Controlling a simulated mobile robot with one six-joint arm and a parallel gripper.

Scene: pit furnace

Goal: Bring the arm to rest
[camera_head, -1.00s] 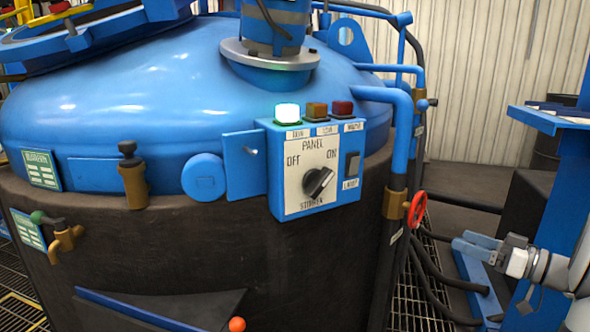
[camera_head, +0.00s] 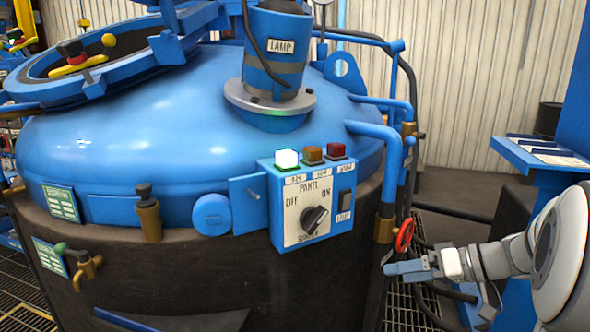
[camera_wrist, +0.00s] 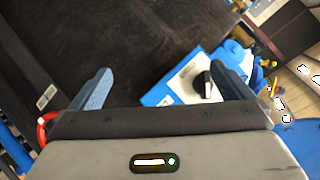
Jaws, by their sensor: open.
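My gripper (camera_head: 405,268) is at the lower right of the head view, to the right of the furnace vessel (camera_head: 150,270). It points left, near the red handwheel (camera_head: 404,235). In the wrist view my gripper (camera_wrist: 165,85) shows its two blue fingers wide apart with nothing between them. The control panel (camera_head: 345,225) is on the vessel's front, apart from the gripper. Its black knob (camera_head: 313,220) and lit white-green lamp (camera_head: 286,159) show.
A blue pipe (camera_head: 393,170) runs down beside the vessel close to my gripper. A blue stand with a shelf (camera_head: 560,155) is at the right, behind my arm. Dark hoses (camera_head: 425,300) lie over the floor grating. An open round hatch (camera_head: 90,65) tops the vessel.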

